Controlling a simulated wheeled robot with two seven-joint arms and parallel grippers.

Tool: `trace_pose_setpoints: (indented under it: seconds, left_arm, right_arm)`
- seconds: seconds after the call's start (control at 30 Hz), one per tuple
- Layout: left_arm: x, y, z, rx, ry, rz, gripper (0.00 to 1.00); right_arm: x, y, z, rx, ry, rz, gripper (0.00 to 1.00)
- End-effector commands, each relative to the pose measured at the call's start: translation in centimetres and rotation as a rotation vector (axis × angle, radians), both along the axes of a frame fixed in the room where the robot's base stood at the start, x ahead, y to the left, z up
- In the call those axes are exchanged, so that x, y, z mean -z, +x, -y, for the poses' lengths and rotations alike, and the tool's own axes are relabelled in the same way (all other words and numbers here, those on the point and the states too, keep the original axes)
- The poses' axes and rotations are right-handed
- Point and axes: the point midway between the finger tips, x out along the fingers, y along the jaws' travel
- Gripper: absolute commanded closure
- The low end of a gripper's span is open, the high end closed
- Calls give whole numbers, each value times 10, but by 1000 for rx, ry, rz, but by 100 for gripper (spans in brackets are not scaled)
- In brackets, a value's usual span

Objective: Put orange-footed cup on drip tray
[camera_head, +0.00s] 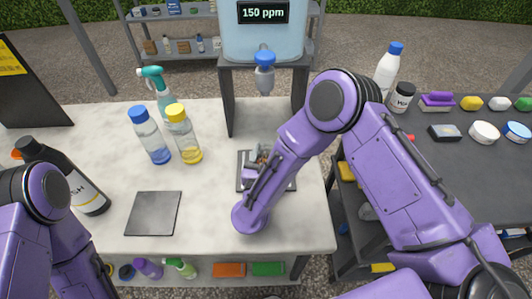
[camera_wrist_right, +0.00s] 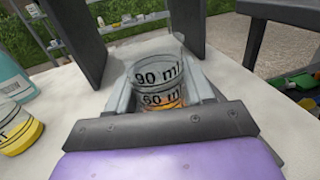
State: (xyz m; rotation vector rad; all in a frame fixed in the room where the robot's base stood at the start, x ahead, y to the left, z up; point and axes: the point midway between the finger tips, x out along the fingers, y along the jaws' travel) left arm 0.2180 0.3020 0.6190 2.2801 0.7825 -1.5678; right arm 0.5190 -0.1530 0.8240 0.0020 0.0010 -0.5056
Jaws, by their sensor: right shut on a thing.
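The clear measuring cup (camera_wrist_right: 160,88) is held in the right wrist view, with 90 ml and 60 ml marks and orange at its lower part. My right gripper (camera_wrist_right: 162,100) is shut on it, one finger on each side. In the head view my right gripper (camera_head: 260,162) is over the grey drip tray (camera_head: 243,160), below the dispenser tap (camera_head: 265,75). The arm mostly hides the cup there. I cannot tell whether the cup's foot touches the tray. My left arm shows at the lower left, but its gripper is out of view.
The dispenser stand (camera_head: 229,105) has legs on both sides behind the tray. A blue-capped bottle (camera_head: 150,135), a yellow-capped bottle (camera_head: 184,135) and a teal spray bottle (camera_head: 160,92) stand left of it. A dark square plate (camera_head: 153,213) lies at the front left.

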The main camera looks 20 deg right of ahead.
Motion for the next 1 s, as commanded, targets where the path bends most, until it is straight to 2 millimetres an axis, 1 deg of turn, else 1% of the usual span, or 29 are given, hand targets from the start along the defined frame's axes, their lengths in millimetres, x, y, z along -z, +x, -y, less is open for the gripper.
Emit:
trace_pose_setpoints:
  seconds: [0.03, 0.07, 0.1, 0.13, 0.37, 0.47, 0.5, 0.57, 0.8, 0.9, 1.0]
  left_arm:
    - [4, 0, 0, 0, 0, 0, 100]
    - [2, 0, 0, 0, 0, 0, 100]
    - [2, 0, 0, 0, 0, 0, 100]
    - [2, 0, 0, 0, 0, 0, 100]
    - [1, 0, 0, 0, 0, 0, 100]
    - [-6, 0, 0, 0, 0, 0, 100]
    - [0, 0, 0, 0, 0, 0, 100]
    - [5, 0, 0, 0, 0, 0, 100]
    - [20, 0, 0, 0, 0, 0, 100]
    - [24, 0, 0, 0, 0, 0, 100]
    - [26, 0, 0, 0, 0, 0, 100]
  right_arm:
    - [4, 0, 0, 0, 0, 0, 84]
    - [2, 0, 0, 0, 0, 0, 38]
    - [1, 0, 0, 0, 0, 0, 25]
    - [1, 0, 0, 0, 0, 0, 23]
    - [1, 0, 0, 0, 0, 0, 23]
    - [-6, 0, 0, 0, 0, 0, 23]
    - [-1, -5, -4, -3, 0, -1, 23]
    - [1, -14, -9, -5, 0, -1, 23]
    - [1, -70, -40, -6, -1, 0, 23]
    - [0, -88, -49, -5, -2, 0, 23]
    - [-1, -99, -56, -2, 0, 1, 23]
